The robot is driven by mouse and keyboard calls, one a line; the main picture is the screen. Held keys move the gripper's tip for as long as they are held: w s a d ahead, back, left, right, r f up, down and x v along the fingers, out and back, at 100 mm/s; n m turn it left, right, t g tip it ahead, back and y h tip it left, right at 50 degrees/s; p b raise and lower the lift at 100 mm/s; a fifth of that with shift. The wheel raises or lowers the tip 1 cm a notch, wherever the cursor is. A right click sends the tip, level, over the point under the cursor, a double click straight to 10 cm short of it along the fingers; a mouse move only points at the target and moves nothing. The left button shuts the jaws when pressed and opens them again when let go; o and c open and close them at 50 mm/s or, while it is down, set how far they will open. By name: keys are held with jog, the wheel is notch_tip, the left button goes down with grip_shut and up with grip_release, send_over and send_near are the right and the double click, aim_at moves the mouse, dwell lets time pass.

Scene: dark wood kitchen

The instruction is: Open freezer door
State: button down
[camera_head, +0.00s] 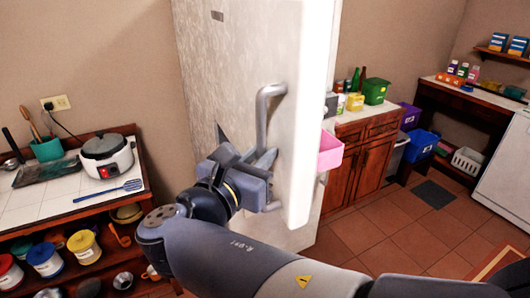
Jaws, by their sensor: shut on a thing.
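The tall white freezer door (238,60) stands in the middle of the view, its bright edge (302,100) facing me. The door appears swung out from its body, but I cannot tell how far. A grey bar handle (264,108) runs down its face near that edge. My gripper (266,165) is at the lower end of this handle and looks shut on it. The fingers and my wrist partly hide the contact. A pink bin (330,150) shows just beyond the door's edge, seemingly on its inner side.
At left, a tiled counter (40,205) holds a rice cooker (106,155) and a blue spatula (108,191), with tins on the shelf below. At right, a wooden cabinet (362,168) stands behind the door. The tiled floor (385,235) to the right is mostly clear, with a dark mat (434,194).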

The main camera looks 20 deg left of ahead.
jog(key=shift+s+a+r, duration=0.1)
jog(key=shift+a+r, duration=0.2)
jog(key=c, duration=1.8)
grip_release()
jog(key=o, duration=0.4)
jog(key=shift+f, duration=0.2)
jog(key=shift+c, duration=0.2)
jog(key=b+v, duration=0.2)
jog(key=v, duration=0.8)
jog(key=shift+s+a, duration=0.2)
jog(key=shift+s, duration=0.1)
